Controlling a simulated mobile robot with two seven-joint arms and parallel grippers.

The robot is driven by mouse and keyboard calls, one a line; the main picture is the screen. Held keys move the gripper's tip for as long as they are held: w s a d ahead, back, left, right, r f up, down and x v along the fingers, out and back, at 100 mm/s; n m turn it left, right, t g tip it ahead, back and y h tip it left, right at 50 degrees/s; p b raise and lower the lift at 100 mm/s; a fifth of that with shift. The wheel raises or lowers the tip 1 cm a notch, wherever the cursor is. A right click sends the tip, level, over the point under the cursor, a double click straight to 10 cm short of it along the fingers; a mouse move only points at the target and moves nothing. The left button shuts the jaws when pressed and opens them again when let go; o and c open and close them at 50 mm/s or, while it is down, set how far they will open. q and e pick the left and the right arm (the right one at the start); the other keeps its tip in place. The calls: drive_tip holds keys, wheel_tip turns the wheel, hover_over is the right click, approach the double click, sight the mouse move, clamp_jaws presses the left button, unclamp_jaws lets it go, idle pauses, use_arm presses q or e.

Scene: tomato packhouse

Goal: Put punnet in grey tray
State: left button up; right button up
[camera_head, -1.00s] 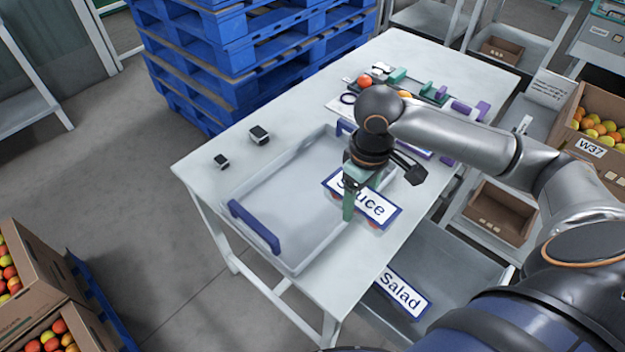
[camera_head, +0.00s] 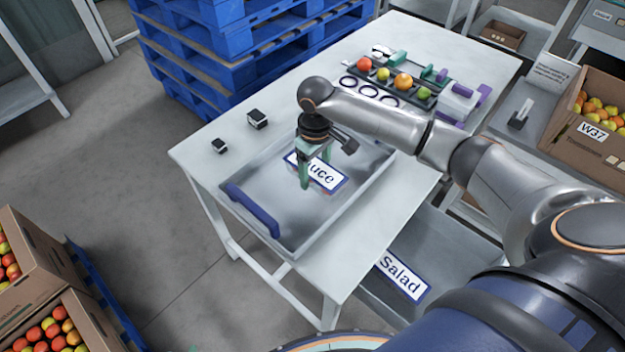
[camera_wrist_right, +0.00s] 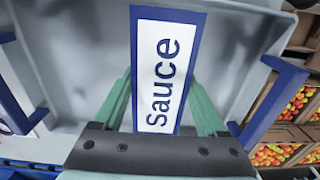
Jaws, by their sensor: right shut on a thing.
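The punnet (camera_head: 330,181) has a white label with a blue border reading "Sauce", with a hint of red at its edge. My right gripper (camera_head: 318,172) is shut on it, with green fingers on either side. In the right wrist view, the labelled punnet (camera_wrist_right: 165,70) lies between the fingers. The grey tray (camera_head: 275,190) with blue handles lies on the table, and the punnet is over its inside. I cannot tell whether the punnet touches the tray floor. My left gripper is out of view.
Two small black-and-white blocks (camera_head: 257,118) stand beside the tray on the white table (camera_head: 440,60). A rack with several tomatoes (camera_head: 403,81) is at the back. Blue pallets (camera_head: 230,60) stand behind the table. A bin labelled "Salad" (camera_head: 402,277) is low at the front.

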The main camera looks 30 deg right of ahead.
sight(313, 166)
drive_tip(key=shift+w+a+f, duration=0.1)
drive_tip(key=shift+w+f, duration=0.2)
drive_tip(key=shift+f, duration=0.05)
drive_tip(key=shift+w+f+b, duration=0.1)
drive_tip(key=shift+f+b, duration=0.2)
drive_tip(key=shift+f, duration=1.35)
drive_tip(key=shift+f, duration=0.1)
drive_tip(key=o, duration=1.4)
wheel_tip(313, 166, up, 12)
drive_tip(key=shift+r+p, duration=0.1)
drive_tip(key=shift+p, duration=0.65)
